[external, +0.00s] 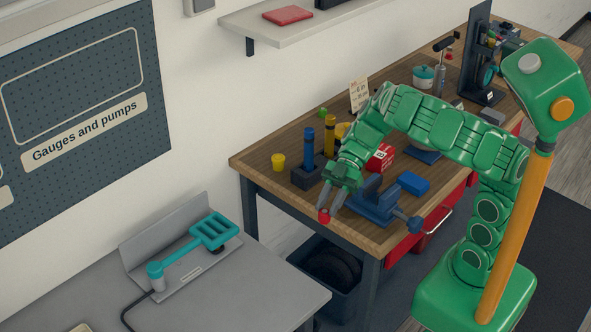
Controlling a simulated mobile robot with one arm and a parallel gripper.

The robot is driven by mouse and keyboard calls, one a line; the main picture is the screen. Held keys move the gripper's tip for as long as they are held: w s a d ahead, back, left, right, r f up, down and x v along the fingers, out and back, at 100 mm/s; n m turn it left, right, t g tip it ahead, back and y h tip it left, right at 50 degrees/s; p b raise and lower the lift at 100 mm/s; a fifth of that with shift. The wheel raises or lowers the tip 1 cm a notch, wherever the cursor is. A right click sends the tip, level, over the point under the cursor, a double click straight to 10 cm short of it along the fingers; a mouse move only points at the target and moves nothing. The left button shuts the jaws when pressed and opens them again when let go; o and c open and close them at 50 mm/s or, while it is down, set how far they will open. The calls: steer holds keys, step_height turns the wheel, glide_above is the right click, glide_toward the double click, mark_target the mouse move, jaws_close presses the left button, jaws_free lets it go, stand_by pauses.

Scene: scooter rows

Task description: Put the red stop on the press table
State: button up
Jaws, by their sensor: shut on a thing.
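The red stop (324,216) is a small red piece at the tips of my gripper (331,205). My gripper is shut on it and holds it by the front left edge of the wooden workbench (262,160). The fingers hide part of the stop. A tall black machine (478,55) that looks like a press stands at the bench's far right end. Its table is too small and cluttered to make out clearly.
A blue vise (376,203) stands right beside my gripper. A grey table (230,290) is at front left.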

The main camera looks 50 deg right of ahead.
steer(key=shift+f, duration=4.75)
steer(key=w+a+f, duration=0.2)
steer(key=w+f, duration=0.1)
steer(key=w+a+f, duration=0.2)
steer(key=w+f, duration=0.1)
steer(key=w+a+f, duration=0.2)
steer(key=w+a, duration=0.1)
steer(key=w, duration=0.1)
steer(key=shift+f, duration=0.4)
steer(key=shift+w+a+f, duration=0.25)
steer(key=shift+w+f, duration=0.2)
steer(key=shift+f, duration=1.65)
steer(key=shift+f, duration=0.15)
steer(key=o, duration=1)
